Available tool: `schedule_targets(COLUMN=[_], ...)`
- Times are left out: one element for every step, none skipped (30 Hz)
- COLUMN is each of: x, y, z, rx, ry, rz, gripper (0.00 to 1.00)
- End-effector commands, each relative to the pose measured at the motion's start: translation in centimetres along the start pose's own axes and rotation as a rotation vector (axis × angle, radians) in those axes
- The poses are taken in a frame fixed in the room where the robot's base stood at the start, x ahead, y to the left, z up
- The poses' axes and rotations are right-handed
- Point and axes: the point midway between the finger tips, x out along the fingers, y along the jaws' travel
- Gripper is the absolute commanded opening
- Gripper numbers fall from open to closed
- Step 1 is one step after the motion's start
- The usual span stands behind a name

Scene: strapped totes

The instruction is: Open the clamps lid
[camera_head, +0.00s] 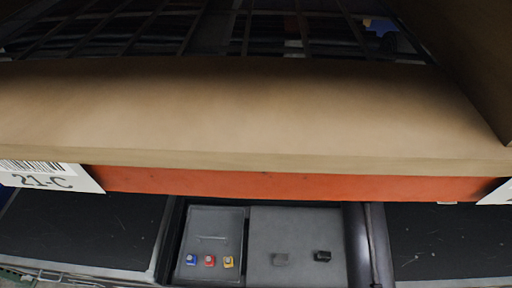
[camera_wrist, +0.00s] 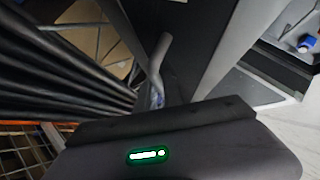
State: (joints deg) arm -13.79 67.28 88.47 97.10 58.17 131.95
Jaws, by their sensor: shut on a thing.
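In the head view a tray sits below the orange beam. Its left compartment (camera_head: 215,220) has a thin pale bar (camera_head: 211,238) across it, which may be a lid handle. A blue piece (camera_head: 191,259), a red piece (camera_head: 210,261) and a yellow piece (camera_head: 228,262) show below the bar. In the wrist view my gripper (camera_wrist: 158,104) is shut at the lower end of a curved grey bar (camera_wrist: 157,68), probably a handle. The fingertips are mostly hidden behind the gripper's dark body. My gripper does not show in the head view. I cannot tell whether a lid is raised.
The tray's right compartment (camera_head: 300,223) holds a grey block (camera_head: 280,259) and a black block (camera_head: 322,256). A brown shelf board (camera_head: 250,110) with an orange beam (camera_head: 270,185) overhangs the tray. Dark surfaces lie on both sides. A blue piece (camera_wrist: 306,43) shows in the wrist view.

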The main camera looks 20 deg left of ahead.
Motion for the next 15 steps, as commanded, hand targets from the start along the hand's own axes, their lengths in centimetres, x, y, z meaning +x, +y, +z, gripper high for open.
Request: schedule_targets(x=[0.03,0.03,0.04,0.04,0.04,0.04,0.05,0.05,0.05,0.05,0.05,0.05,0.05,0.05,0.05], y=[-0.49,-0.50,-0.51,-0.52,-0.53,-0.54,-0.55,-0.56,-0.56,-0.57,-0.58,-0.58,-0.59,-0.59,-0.58], z=[0.06,0.06,0.06,0.07,0.07,0.07,0.07,0.07,0.07,0.07,0.07,0.07,0.07,0.07,0.07], rx=[0.002,0.002,0.002,0.002,0.002,0.002,0.002,0.002,0.002,0.002,0.002,0.002,0.002,0.002,0.002], ry=[-0.001,-0.001,-0.001,-0.001,-0.001,-0.001,-0.001,-0.001,-0.001,-0.001,-0.001,-0.001,-0.001,-0.001,-0.001], rz=[-0.009,-0.009,-0.009,-0.009,-0.009,-0.010,-0.010,-0.010,-0.010,-0.010,-0.010,-0.010,-0.010,-0.010,-0.010], gripper=[0.00,0.00,0.00,0.00,0.00,0.00,0.00,0.00,0.00,0.00,0.00,0.00,0.00,0.15,0.23])
